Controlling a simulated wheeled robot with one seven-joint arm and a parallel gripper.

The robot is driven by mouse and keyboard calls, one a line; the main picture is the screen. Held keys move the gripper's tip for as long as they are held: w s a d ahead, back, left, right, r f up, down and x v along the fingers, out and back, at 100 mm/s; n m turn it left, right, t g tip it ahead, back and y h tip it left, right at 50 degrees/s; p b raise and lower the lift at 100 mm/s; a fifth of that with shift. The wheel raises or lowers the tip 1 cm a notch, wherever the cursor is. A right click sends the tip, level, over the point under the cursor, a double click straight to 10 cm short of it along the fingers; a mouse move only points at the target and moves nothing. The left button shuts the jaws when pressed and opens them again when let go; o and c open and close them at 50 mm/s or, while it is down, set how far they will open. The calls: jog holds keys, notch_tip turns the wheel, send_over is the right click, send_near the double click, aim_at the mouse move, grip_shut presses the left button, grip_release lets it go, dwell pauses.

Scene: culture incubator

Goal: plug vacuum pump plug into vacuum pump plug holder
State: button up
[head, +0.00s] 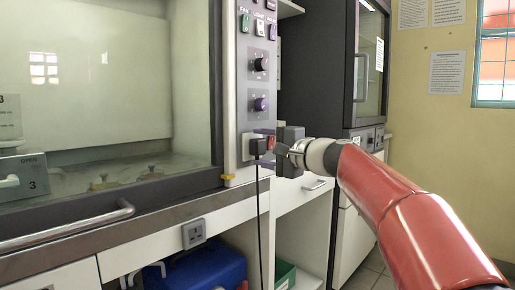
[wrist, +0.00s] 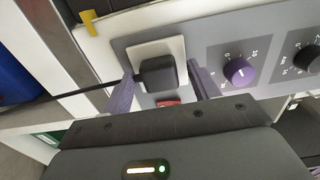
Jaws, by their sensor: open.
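The black vacuum pump plug (head: 258,147) sits at a white socket plate on the grey control panel of the fume hood. In the wrist view the plug (wrist: 158,75) covers the middle of the white plate (wrist: 174,46), which I take for the plug holder, and appears seated in it; the contact is hidden. Its black cable (head: 259,215) hangs down in the head view. My gripper (wrist: 160,78) is open, with one purple-grey finger on each side of the plug. Visible gaps separate the fingers from it.
A red switch (wrist: 168,103) is beside the plug. A purple knob (head: 261,104) and a black knob (head: 261,64) are above it. Another wall socket (head: 194,233) is on the front below the hood. A blue box (head: 205,268) stands underneath.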

dwell(0.3)
jog(key=c, duration=1.3)
jog(key=b+v, duration=0.3)
jog(key=v, duration=0.3)
dwell(0.4)
